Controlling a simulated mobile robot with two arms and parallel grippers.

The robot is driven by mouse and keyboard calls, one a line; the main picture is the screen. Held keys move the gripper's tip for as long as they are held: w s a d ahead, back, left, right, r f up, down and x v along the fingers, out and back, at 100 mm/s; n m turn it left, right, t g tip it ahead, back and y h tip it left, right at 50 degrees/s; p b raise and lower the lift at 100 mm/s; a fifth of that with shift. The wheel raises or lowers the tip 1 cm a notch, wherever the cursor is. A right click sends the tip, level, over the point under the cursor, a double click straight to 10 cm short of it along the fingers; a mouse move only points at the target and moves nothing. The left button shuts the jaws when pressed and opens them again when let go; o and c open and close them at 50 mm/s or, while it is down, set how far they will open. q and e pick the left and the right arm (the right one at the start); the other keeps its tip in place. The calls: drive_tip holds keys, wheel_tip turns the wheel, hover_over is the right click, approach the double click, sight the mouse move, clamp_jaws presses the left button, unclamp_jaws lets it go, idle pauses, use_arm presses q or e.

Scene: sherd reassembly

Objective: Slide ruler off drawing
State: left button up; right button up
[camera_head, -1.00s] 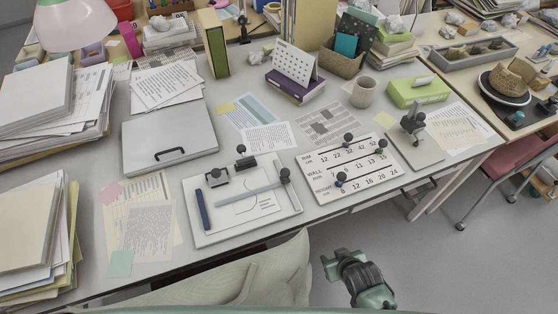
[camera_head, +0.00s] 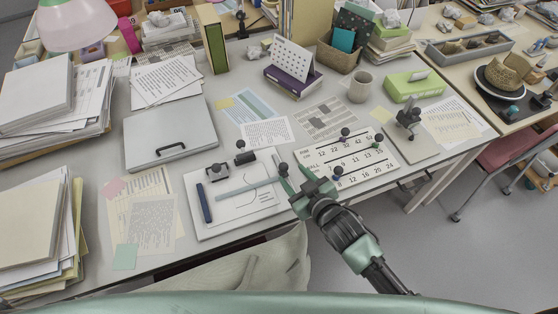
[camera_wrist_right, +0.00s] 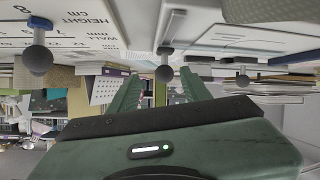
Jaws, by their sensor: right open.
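The ruler (camera_head: 246,188) is a pale green translucent bar. It lies across the drawing (camera_head: 262,194) on a white board (camera_head: 213,231). A dark round knob (camera_head: 283,168) stands at the ruler's right end. My right gripper (camera_head: 294,174) is open, over the board's right edge close to that knob. In the right wrist view, a knob (camera_wrist_right: 165,72) shows between my two open green fingers (camera_wrist_right: 160,95); contact cannot be told. My left gripper is not in view.
A grey closed case (camera_head: 170,135) lies behind left. Paper stacks (camera_head: 35,240) fill the left side.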

drive_tip(key=shift+w+a+n+y, duration=0.3)
drive_tip(key=shift+w+a, duration=0.3)
drive_tip(key=shift+a, duration=0.05)
drive_tip(key=x, duration=0.7)
drive_tip(key=shift+c, duration=0.3)
clamp_jaws()
idle(0.6)
